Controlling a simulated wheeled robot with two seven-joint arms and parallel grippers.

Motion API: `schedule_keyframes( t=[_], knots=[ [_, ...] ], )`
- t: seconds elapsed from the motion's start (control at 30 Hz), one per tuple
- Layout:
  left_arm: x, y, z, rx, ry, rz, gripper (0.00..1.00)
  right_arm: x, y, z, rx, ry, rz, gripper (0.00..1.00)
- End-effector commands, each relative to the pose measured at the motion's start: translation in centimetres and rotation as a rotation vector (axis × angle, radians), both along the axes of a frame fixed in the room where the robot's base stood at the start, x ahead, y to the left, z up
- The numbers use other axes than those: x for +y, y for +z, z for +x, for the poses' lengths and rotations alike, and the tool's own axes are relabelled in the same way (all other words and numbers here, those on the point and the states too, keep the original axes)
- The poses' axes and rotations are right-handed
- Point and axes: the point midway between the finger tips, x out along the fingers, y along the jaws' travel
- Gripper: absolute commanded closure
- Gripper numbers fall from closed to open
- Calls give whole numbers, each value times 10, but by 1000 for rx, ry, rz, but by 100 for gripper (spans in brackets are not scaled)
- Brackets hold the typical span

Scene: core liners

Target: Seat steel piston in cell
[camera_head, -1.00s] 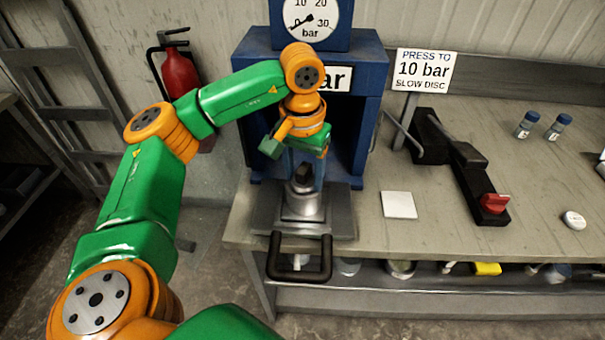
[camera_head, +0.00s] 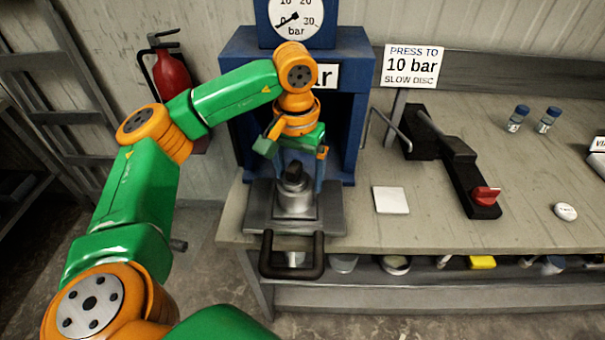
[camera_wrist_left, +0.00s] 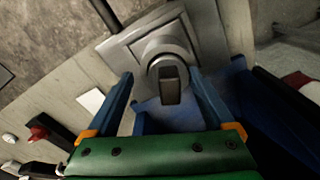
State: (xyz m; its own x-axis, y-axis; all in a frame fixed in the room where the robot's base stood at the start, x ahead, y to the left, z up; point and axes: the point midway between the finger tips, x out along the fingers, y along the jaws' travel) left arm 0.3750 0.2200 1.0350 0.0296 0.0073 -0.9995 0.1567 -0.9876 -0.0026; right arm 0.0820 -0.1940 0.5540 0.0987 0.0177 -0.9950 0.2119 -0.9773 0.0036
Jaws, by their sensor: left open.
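The steel cell (camera_head: 295,204) stands upright on the press plate, a grey cylinder. The piston (camera_head: 294,172) shows as a dark block-like top on a round steel part at the cell's mouth. How deep it sits I cannot tell. My left gripper (camera_head: 301,180) points down over the cell, open, its blue fingers on either side of the piston's top. In the left wrist view the dark piston top (camera_wrist_left: 170,86) lies between the two fingers, with a gap on each side, and the round cell (camera_wrist_left: 164,46) is beyond it. My right gripper is not in view.
The blue press frame (camera_head: 357,130) with its gauge (camera_head: 295,18) stands close behind my left gripper. A dark handle (camera_head: 292,272) juts out in front of the plate. A white square (camera_head: 391,200) and a red-knobbed black device (camera_head: 470,180) lie to the right on the bench.

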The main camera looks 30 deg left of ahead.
Motion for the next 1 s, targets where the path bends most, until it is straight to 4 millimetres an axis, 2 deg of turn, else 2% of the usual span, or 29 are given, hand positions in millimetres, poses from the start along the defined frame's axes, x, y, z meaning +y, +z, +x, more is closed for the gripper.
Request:
schedule_keyframes(
  t=[0.03, 0.07, 0.17, 0.23, 0.37, 0.4, 0.43, 0.5, 0.6, 0.73, 1.0],
  knots=[
    [0, -11, -6, 35, 2, 3, 10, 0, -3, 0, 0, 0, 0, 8],
    [0, -9, -6, 35, 2, 3, 10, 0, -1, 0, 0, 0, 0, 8],
    [0, 6, -6, 34, 3, 4, 10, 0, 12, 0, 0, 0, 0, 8],
    [0, 13, -4, 29, 4, 3, 10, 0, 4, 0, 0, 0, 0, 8],
    [-1, 54, -4, 21, 1, 2, 10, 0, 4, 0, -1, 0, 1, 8],
    [0, 73, -4, 21, 2, 5, 10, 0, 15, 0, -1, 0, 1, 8],
    [0, 83, -4, 20, 2, 5, 10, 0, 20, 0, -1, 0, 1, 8],
    [0, 101, -4, 19, 3, 5, 10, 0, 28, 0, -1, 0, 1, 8],
    [-1, 119, -4, 20, 1, 4, 10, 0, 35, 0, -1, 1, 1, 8],
    [-1, 127, -4, 21, 1, 4, 10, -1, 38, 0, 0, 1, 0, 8],
    [-1, 127, -4, 20, 0, 3, 10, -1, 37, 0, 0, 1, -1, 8]
  ],
)
